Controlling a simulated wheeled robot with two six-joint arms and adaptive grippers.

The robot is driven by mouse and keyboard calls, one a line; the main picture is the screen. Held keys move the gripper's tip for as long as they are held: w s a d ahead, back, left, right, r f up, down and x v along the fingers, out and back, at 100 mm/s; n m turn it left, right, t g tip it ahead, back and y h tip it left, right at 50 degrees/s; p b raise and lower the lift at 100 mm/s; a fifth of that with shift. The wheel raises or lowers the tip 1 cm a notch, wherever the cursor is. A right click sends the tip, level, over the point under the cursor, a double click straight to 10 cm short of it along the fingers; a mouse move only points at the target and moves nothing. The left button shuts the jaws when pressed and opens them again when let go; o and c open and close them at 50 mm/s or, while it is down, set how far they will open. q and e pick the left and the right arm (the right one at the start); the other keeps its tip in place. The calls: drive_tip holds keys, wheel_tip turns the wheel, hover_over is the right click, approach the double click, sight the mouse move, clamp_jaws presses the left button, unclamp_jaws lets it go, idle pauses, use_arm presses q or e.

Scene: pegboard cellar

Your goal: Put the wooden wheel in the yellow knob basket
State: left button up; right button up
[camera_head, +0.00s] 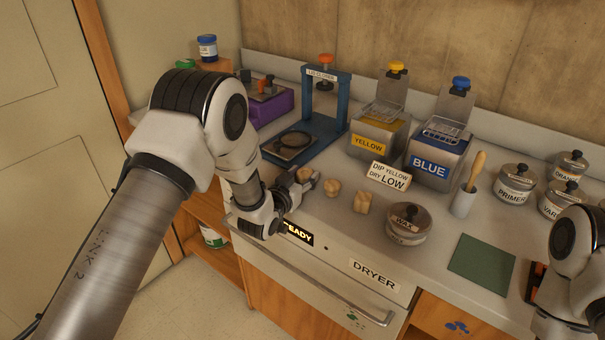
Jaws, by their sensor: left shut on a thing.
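My left gripper (297,182) is low over the counter's front edge at the left. It is shut on a small round wooden piece, which looks like the wooden wheel (305,174); the fingers hide part of it. Two other small wooden pieces, a rounded one (332,187) and a blockier one (362,202), stand on the counter to its right. The basket with the yellow knob (396,66) hangs at the YELLOW tank (370,143), behind and to the right of the gripper. Part of my right arm shows at the right edge; its gripper is out of view.
The BLUE tank (429,166) stands right of the yellow one. A sign (388,177) reads "DIP YELLOW DRY LOW". A blue press (343,103) stands left of the tanks. A WAX tin (408,224) and green mat (481,264) lie rightward. The DRYER drawer (374,275) is below.

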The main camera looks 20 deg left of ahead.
use_arm(q)
drive_tip(key=shift+s+r, duration=0.1)
drive_tip(key=o, duration=0.9)
drive_tip(key=shift+c, duration=0.2)
